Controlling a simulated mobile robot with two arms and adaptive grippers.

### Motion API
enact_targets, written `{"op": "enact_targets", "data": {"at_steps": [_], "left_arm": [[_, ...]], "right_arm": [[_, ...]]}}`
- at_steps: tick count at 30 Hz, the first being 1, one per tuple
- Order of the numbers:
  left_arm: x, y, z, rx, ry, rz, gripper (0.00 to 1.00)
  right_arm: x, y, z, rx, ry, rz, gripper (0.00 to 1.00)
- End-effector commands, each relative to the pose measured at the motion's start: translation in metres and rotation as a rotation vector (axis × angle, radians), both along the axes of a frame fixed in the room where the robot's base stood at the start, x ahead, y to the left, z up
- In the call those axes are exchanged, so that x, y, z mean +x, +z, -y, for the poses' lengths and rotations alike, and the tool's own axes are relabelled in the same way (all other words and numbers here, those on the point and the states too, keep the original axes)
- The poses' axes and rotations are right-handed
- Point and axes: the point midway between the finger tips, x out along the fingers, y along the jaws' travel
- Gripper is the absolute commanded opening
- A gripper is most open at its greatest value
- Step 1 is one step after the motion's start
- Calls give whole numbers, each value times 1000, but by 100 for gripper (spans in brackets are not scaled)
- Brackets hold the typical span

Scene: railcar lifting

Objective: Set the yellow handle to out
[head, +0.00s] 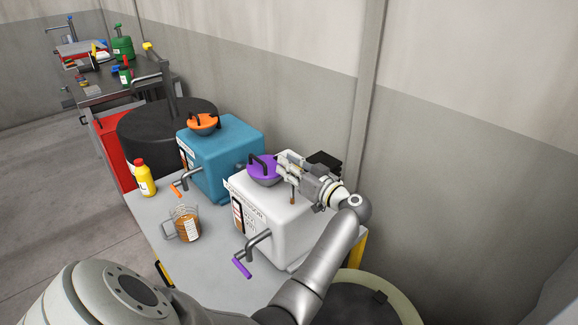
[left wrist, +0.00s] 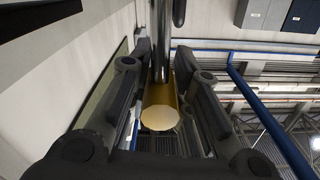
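My left gripper (head: 283,167) is beside the purple-lidded white box, well apart from that lever. In the left wrist view, a yellow-brown cylinder with a pale round end (left wrist: 160,117) sits on a grey metal rod. It shows between the spread fingers of my left gripper (left wrist: 160,105), with gaps on both sides. My right gripper is not in view.
The white box (head: 276,228), the teal box (head: 222,158), a glass jug (head: 187,226) and a yellow bottle (head: 145,178) stand on a grey table (head: 160,207). The black barrel (head: 135,127) is behind. The wall is close on the right; open floor is left.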

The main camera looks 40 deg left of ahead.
Motion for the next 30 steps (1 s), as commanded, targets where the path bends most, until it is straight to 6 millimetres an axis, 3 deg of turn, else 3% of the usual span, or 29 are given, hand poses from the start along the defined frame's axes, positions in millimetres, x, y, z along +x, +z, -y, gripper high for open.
{"op": "enact_targets", "data": {"at_steps": [1,5,16,30], "left_arm": [[1,5,0,7,-3,7,26],[1,4,0,6,-1,6,42],[0,2,5,3,-2,2,42],[-5,2,70,3,-2,4,42]], "right_arm": [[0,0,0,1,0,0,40],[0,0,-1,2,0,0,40],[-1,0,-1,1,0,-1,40],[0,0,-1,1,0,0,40]]}}
